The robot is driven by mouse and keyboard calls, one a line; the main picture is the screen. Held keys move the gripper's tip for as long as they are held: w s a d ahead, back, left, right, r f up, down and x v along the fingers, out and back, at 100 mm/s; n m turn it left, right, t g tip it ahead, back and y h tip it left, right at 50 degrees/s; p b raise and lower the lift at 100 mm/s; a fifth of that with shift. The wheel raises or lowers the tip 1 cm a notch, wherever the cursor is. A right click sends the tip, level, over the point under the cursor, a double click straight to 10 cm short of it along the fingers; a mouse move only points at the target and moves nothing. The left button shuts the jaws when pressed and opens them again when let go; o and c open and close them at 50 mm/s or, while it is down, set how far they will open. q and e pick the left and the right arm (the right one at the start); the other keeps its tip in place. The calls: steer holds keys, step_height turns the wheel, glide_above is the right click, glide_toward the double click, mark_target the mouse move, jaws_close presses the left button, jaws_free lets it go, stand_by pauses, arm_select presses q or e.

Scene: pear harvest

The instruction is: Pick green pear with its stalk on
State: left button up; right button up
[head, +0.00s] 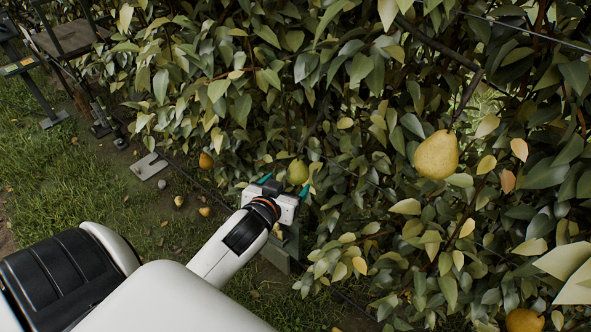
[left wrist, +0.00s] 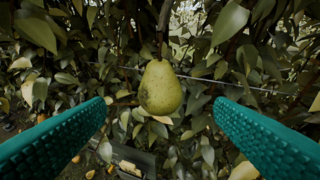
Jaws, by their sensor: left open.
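A green pear (head: 297,172) hangs low in the hedge in the head view, just past my left gripper (head: 287,187). In the left wrist view the green pear (left wrist: 160,88) hangs upright, centred ahead of the fingers. Its stalk runs up to a brown branch (left wrist: 164,30). My left gripper (left wrist: 160,118) is open, its teal ribbed fingers apart on either side of the pear in the picture, with no visible contact. My right gripper is not in view.
A yellow pear (head: 437,155) hangs at the right, and an orange-brown one (head: 206,160) left of my gripper. Dense leaves surround the green pear. A thin wire (left wrist: 225,82) runs behind it. Fallen fruit (head: 205,211) lies on the ground.

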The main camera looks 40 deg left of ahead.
mark_target(300, 173)
arm_select(q)
steer(key=p+x, duration=0.1)
steer(key=x, duration=0.8)
steer(key=shift+x, duration=0.8)
steer(key=c, duration=1.1)
steer(key=shift+s+d+g+h+p, duration=0.35)
steer(key=shift+g+p, duration=0.25)
steer(key=shift+p, duration=1.8)
steer(key=shift+s+f, duration=0.1)
steer(key=shift+s, duration=0.05)
steer(key=shift+p, duration=0.3)
